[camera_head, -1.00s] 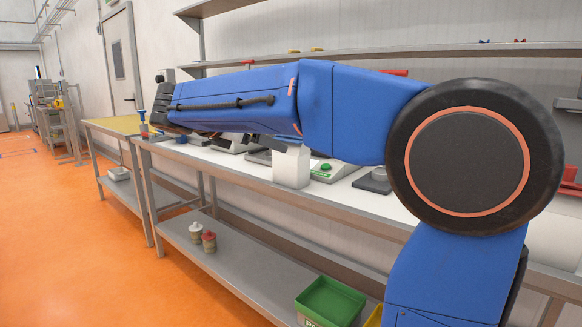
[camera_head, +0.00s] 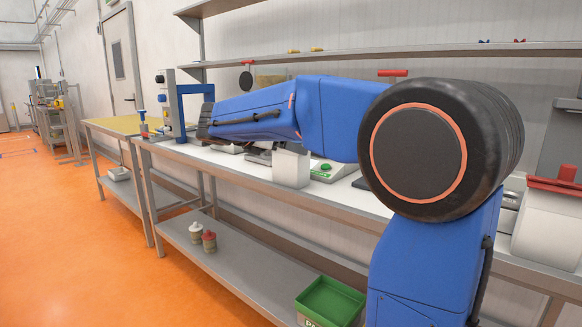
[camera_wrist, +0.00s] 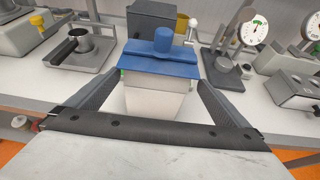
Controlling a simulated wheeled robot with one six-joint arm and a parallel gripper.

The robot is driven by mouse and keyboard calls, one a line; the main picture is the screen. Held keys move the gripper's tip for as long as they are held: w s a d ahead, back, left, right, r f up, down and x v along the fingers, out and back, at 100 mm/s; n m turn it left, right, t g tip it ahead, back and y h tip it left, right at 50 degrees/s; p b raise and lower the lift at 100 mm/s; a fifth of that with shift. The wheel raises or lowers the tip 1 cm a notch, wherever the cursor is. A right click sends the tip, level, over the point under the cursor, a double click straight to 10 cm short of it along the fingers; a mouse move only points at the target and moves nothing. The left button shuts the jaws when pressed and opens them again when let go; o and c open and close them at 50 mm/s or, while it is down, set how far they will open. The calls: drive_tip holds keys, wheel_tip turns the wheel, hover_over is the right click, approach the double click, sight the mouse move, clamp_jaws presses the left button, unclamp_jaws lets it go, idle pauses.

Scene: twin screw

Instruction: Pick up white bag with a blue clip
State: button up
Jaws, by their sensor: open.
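The white bag (camera_wrist: 155,99) stands upright on the bench in the wrist view, its top closed by a wide blue clip (camera_wrist: 161,52) with a rounded knob. My gripper (camera_wrist: 160,82) is open and empty. Its two dark fingers reach forward, one to each side of the bag, with a visible gap to the white body. In the head view my forearm hides the gripper. A white block-like thing (camera_head: 291,168) shows below the forearm there; I cannot tell whether it is this bag.
A device with a black cup (camera_wrist: 78,48) stands left of the bag and a dial gauge (camera_wrist: 254,31) stands to its right. A dark box (camera_wrist: 151,20) is behind. In the head view, a white bag with a red clip (camera_head: 549,225) stands at right.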

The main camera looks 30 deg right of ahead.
drive_tip(key=shift+w+x, duration=0.2)
drive_tip(key=shift+x, duration=2.55)
drive_tip(key=shift+r, duration=0.1)
drive_tip(key=c, duration=1.3)
drive_tip(key=shift+c, duration=0.2)
